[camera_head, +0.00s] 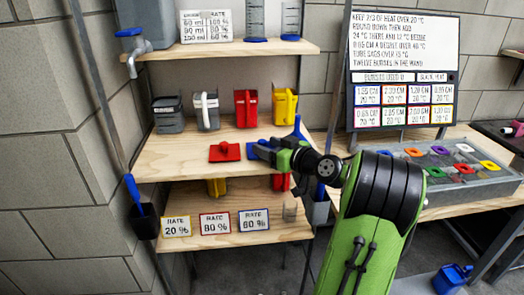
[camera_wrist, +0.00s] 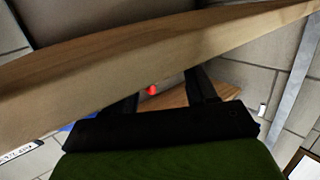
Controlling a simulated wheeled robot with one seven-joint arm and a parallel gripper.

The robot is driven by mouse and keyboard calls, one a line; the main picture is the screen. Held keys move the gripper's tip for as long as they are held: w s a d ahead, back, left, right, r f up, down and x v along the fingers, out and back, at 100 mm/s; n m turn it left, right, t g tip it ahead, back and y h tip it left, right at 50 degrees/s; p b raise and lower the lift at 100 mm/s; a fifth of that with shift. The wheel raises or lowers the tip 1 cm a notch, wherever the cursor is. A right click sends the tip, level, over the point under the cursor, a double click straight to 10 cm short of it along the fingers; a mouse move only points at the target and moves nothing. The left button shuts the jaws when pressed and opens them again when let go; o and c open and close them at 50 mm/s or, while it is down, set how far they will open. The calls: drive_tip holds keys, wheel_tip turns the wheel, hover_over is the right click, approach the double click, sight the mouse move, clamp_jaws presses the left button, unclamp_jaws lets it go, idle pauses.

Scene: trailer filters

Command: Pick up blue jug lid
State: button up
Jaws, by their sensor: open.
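A blue lid (camera_head: 259,146) lies on the middle shelf, right of the red lid (camera_head: 224,152), partly hidden by my gripper (camera_head: 270,153). My gripper is at the shelf's front edge by the blue lid; I cannot tell whether they touch. In the wrist view my gripper (camera_wrist: 165,84) has its two dark fingers apart, with a small red knob (camera_wrist: 152,90) showing between them. A patch of blue (camera_wrist: 78,124) shows at the left behind the gripper body; I cannot tell what it is. A blue jug, mostly hidden, seems to stand behind my arm (camera_head: 297,127).
Grey, white, red and yellow jugs (camera_head: 285,106) stand along the back of the middle shelf (camera_head: 180,162). The upper shelf board (camera_head: 240,48) is above. A lower shelf (camera_head: 195,194) holds rate cards. A workbench with a grey tray (camera_head: 455,187) stands right.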

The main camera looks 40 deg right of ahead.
drive_tip(key=shift+w, duration=0.4)
drive_tip(key=shift+s, duration=0.1)
clamp_jaws()
